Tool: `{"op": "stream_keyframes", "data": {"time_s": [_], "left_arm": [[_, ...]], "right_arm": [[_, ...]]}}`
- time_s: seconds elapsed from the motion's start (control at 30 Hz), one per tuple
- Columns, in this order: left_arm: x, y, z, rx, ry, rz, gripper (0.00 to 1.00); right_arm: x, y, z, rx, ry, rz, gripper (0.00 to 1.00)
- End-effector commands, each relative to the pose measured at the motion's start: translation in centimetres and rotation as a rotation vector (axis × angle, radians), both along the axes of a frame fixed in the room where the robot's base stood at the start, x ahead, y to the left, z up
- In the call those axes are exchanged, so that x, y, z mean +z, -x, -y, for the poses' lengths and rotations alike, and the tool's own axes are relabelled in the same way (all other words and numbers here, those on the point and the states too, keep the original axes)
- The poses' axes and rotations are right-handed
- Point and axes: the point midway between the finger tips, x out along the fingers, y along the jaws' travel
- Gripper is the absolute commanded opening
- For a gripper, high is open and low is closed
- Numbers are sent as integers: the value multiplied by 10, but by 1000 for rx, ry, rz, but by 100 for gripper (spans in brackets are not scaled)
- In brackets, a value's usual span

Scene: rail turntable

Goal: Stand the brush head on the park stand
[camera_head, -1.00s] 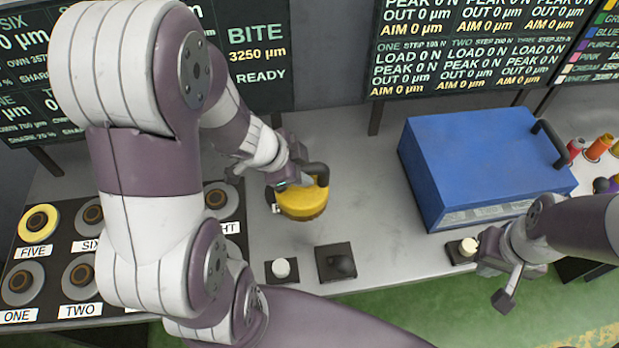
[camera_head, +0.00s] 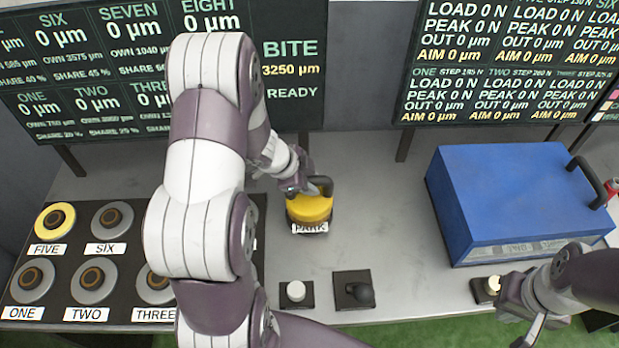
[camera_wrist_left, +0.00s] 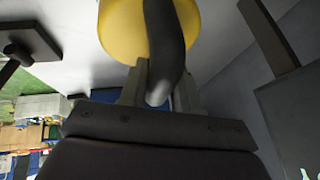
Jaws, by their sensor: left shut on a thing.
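The brush head (camera_head: 309,208) is a yellow round body with a brown underside and a black curved handle. My left gripper (camera_head: 302,188) is shut on that handle. In the left wrist view the handle runs between the fingers (camera_wrist_left: 160,88), with the yellow body (camera_wrist_left: 128,30) beyond. A small white label (camera_head: 310,227), hard to read, shows just below the brush head and may belong to the park stand. The stand itself is mostly hidden, and I cannot tell whether the brush head touches it. My right gripper (camera_head: 520,305) is beside a cream knob; its fingers are unclear.
A blue box (camera_head: 515,200) with a black handle stands at the right. A white button (camera_head: 296,291) and a black knob (camera_head: 360,292) sit at the front. A black board (camera_head: 120,270) with several round pads is at the left. Grey bench between is clear.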

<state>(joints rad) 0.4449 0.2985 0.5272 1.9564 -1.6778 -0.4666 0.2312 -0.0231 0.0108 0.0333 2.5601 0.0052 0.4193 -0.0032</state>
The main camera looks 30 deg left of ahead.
Motion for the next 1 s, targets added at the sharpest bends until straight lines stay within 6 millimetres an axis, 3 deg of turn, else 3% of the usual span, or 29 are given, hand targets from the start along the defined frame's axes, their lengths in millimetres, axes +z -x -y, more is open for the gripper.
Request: {"op": "stream_keyframes", "data": {"time_s": [0.23, 0.27, 0.3, 0.33, 0.67, 1.0], "left_arm": [[-2, -1, 0, -1, -1, 3, 0], [-3, 0, 0, -1, 0, -1, 42], [-2, 0, 0, -1, 0, -1, 55], [-2, 0, 0, -1, 0, -1, 57], [5, 1, -1, 0, 0, 1, 57], [79, 37, -25, 2, -1, 2, 57]], "right_arm": [[-1, 0, 0, 0, 0, 0, 0], [-1, 0, 0, 0, 0, 0, 0], [-1, 0, 0, 0, 0, 0, 0], [-1, 0, 0, 0, 0, 0, 0], [3, 0, 0, 0, 0, 0, 0], [35, 0, 0, 0, 0, 0, 0]]}}
